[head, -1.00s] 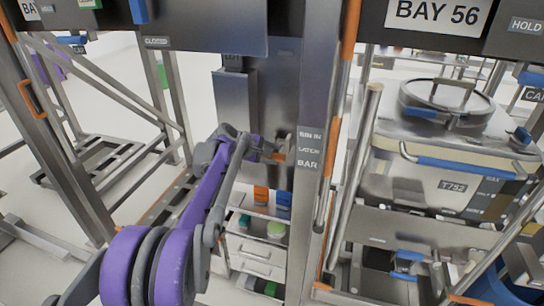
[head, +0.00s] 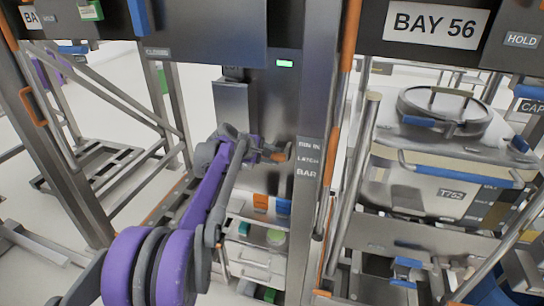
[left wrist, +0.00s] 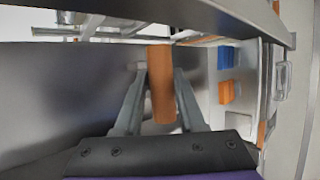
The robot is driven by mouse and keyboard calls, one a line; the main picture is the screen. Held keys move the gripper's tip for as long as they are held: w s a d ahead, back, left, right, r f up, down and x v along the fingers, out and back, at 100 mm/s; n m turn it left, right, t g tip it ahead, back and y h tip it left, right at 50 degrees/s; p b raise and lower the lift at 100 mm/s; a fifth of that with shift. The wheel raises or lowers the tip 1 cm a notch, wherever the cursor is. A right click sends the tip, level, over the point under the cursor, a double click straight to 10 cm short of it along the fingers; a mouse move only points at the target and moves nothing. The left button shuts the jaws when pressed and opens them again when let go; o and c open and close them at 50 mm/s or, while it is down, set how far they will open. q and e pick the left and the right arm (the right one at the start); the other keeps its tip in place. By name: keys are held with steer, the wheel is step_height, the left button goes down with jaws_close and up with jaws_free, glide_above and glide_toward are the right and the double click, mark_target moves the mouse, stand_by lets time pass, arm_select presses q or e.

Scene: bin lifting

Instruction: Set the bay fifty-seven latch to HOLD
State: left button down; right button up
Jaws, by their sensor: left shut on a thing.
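An orange latch handle (head: 278,157) sticks out beside the post in the middle of the head view. It also shows in the left wrist view (left wrist: 161,88), between the two grey fingers. My left gripper (head: 262,152) is shut on this handle; the purple arm comes in from the lower left. A post label (head: 308,158) reading BIN IN, LATCH, BAR is just right of the handle. The latch's set position cannot be read. My right gripper is not in view.
A BAY 56 sign (head: 435,23) hangs above a lidded grey bin (head: 437,190) at the right. A green light (head: 285,63) shows on the central panel. A drawer unit (head: 250,252) stands below the gripper. Frame posts stand close on both sides of my arm.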

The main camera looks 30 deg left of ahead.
arm_select(q)
steer(key=c, duration=0.7)
jaws_free()
steer(key=shift+w+a+r, duration=0.1)
steer(key=shift+w+r, duration=0.3)
steer(key=shift+r, duration=0.1)
steer(key=o, duration=0.5)
steer(key=shift+w+f, duration=0.2)
steer(key=shift+f, duration=0.1)
steer(key=shift+s+r, duration=0.15)
steer(key=shift+s, duration=0.25)
steer(key=v, duration=1)
steer(key=shift+r, duration=0.15)
